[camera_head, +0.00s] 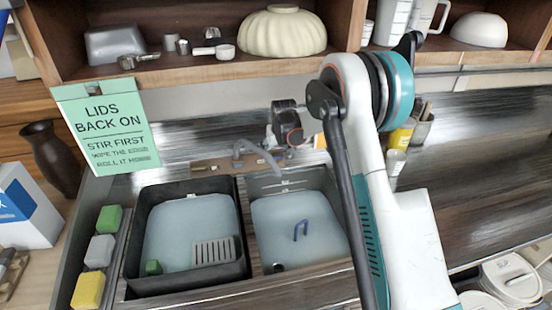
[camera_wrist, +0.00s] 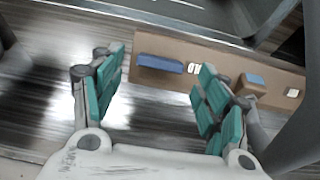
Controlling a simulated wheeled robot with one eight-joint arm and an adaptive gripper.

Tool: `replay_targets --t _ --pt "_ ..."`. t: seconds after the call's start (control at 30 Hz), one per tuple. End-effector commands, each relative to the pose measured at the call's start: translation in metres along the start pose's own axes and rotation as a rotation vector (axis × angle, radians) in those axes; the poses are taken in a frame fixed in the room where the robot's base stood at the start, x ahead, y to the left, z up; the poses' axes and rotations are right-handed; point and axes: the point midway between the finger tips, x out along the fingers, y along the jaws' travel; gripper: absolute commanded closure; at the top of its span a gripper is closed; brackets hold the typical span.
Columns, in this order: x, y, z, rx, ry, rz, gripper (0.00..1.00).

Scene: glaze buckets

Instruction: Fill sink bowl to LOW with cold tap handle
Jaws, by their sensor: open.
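The sink's right bowl (camera_head: 285,178) has pale marks on its back wall and a pale blue surface inside; I cannot read the marks or tell whether it is water. A grey curved spout (camera_head: 258,152) stands behind the bowls on a brown plate (camera_head: 210,167). In the wrist view, a blue bar-like handle (camera_wrist: 160,64), likely the cold tap handle, lies on this plate. My gripper (camera_wrist: 158,78) is open and empty; the handle appears between its fingertips, apart from them. In the head view my gripper (camera_head: 288,124) is dark, near the spout, its fingers unclear.
The left bowl holds a dark tub (camera_head: 136,240) with a grey rack (camera_head: 214,251) and a green block. A blue hooked object (camera_head: 300,231) is in the right bowl. A tan block with a blue top (camera_wrist: 252,83) sits on the plate. A shelf (camera_head: 190,70) overhangs behind.

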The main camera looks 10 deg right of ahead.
Motion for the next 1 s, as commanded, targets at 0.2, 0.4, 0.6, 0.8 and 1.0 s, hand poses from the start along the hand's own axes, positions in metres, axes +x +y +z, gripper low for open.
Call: replay_targets --t 0.2,0.4,0.6,0.8,1.0 --pt "0.028 0.0 0.0 0.0 0.0 0.0 0.32" --pt "0.035 0.0 0.0 0.0 0.0 0.0 0.32" --pt "0.035 0.0 0.0 0.0 0.0 0.0 0.32" --pt "0.035 0.0 0.0 0.0 0.0 0.0 0.72" --pt "0.035 0.0 0.0 -0.014 0.0 0.003 0.76"
